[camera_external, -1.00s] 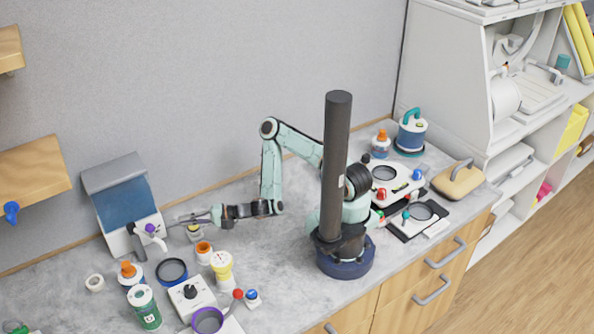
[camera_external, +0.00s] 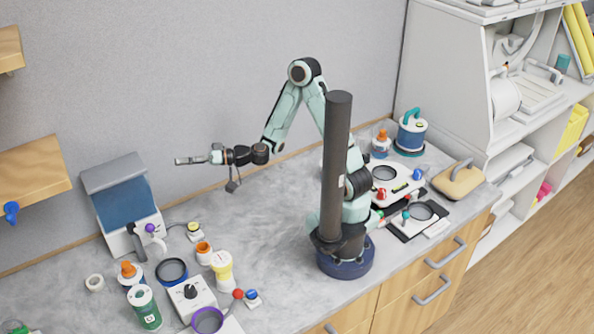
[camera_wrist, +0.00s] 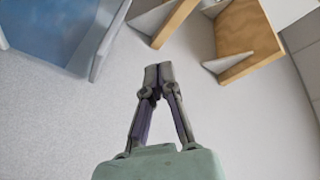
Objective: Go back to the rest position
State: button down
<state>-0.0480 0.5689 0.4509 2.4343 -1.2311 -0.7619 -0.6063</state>
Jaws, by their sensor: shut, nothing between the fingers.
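My gripper (camera_external: 181,161) is shut and empty. In the external view it is raised above the counter, pointing left, in front of the grey wall and above and right of the blue-fronted box. In the wrist view the two fingertips (camera_wrist: 158,73) meet, with nothing between them. My arm is bent, its elbow high near the wall.
The grey counter (camera_external: 262,225) is clear below my gripper.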

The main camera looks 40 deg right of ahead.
jog(key=s+d+n+h, duration=0.3)
jog(key=d+h, duration=0.9)
jog(key=d, duration=0.9)
jog(key=s+d+f+m+g+h, duration=0.4)
jog(key=s+d+f+m+g, duration=0.1)
jog(key=s+d, duration=0.5)
jog(key=shift+s+f+m+g+h, duration=0.15)
jog(key=shift+s+m+g+h, duration=0.15)
jog(key=shift+s+m+g, duration=0.5)
